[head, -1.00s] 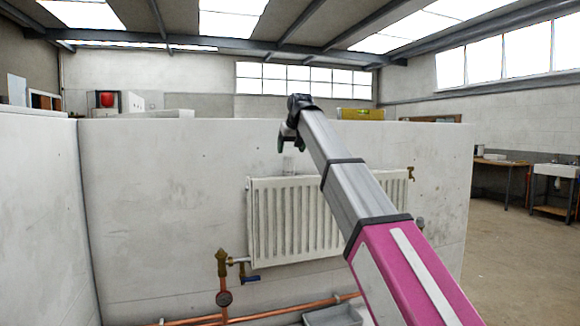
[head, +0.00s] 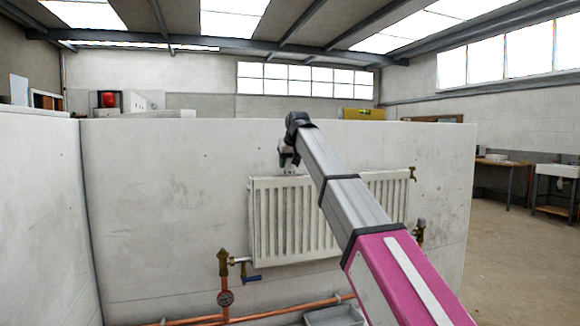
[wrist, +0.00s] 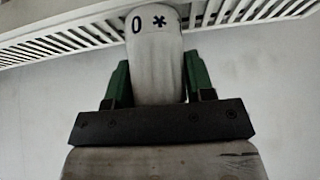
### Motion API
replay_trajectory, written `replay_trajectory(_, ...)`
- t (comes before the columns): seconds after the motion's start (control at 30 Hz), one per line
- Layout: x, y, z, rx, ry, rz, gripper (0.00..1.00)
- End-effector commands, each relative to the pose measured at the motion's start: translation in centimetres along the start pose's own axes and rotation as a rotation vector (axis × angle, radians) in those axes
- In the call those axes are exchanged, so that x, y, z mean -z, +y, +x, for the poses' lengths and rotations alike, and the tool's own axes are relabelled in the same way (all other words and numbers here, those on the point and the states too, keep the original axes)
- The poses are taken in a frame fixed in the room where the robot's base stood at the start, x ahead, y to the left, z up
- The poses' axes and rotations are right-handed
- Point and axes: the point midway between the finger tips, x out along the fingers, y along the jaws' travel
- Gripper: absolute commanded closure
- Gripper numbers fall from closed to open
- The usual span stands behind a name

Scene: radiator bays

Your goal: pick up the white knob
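The white knob (wrist: 156,62) is pale and rounded, with a dark 0 and a star mark. In the wrist view it stands between the two green fingers of my gripper (wrist: 158,80), against the radiator's top edge. The fingers lie close along both sides of it, and I see no clear gap. Whether they press on it cannot be told. In the head view my gripper (head: 288,160) is right over the radiator's top edge, left of its middle. Only a small pale bit of the knob (head: 288,171) shows below the gripper there.
The white radiator (head: 285,225) hangs on a pale wall panel (head: 160,190). A grey tray (head: 335,317) is under the radiator. A brass tap (head: 412,173) is at the right.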

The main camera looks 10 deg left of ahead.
Motion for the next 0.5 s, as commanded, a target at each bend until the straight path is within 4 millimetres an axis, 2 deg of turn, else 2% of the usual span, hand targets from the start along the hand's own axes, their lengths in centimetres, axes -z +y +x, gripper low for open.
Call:
replay_trajectory(0.07, 0.00, -0.01, 0.00, 0.000, 0.000, 0.000, 0.77)
replay_trajectory(0.1, 0.01, -0.01, -0.01, 0.000, 0.000, 0.000, 0.82)
replay_trajectory(0.5, 0.60, 0.00, -0.77, 0.000, 0.001, 0.000, 0.82)
